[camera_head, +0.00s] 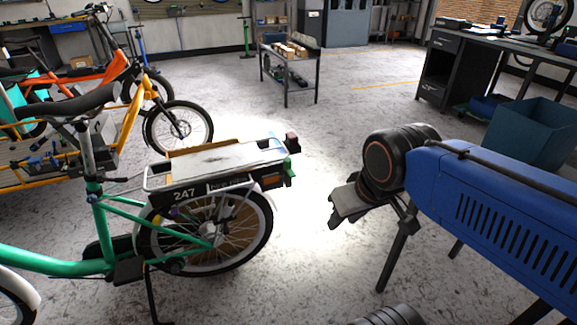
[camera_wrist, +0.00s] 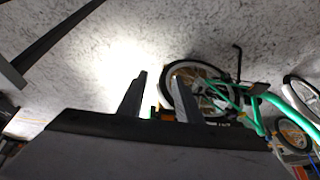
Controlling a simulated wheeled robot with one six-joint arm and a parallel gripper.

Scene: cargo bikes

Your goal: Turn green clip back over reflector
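A green bike (camera_head: 110,262) stands at the left, with a flat rear rack (camera_head: 205,165) marked 247. At the rack's rear end is a small green clip (camera_head: 289,172). An orange-red reflector (camera_head: 268,180) shows beside it; whether the clip covers any of it I cannot tell. My gripper (camera_head: 370,226) is to the right of the rack end, apart from it, open and empty. In the wrist view the two fingers of my gripper (camera_wrist: 159,75) stand apart, and the green clip (camera_wrist: 153,111) and the orange reflector (camera_wrist: 167,116) show beyond them, partly hidden by the gripper body.
A dark red block (camera_head: 292,143) sits at the rack's rear corner. Orange and yellow bikes (camera_head: 130,108) stand behind at the left. A small trolley (camera_head: 289,72) is at the back, and a workbench (camera_head: 470,70) with a teal bin (camera_head: 530,132) at the right. The floor between is clear.

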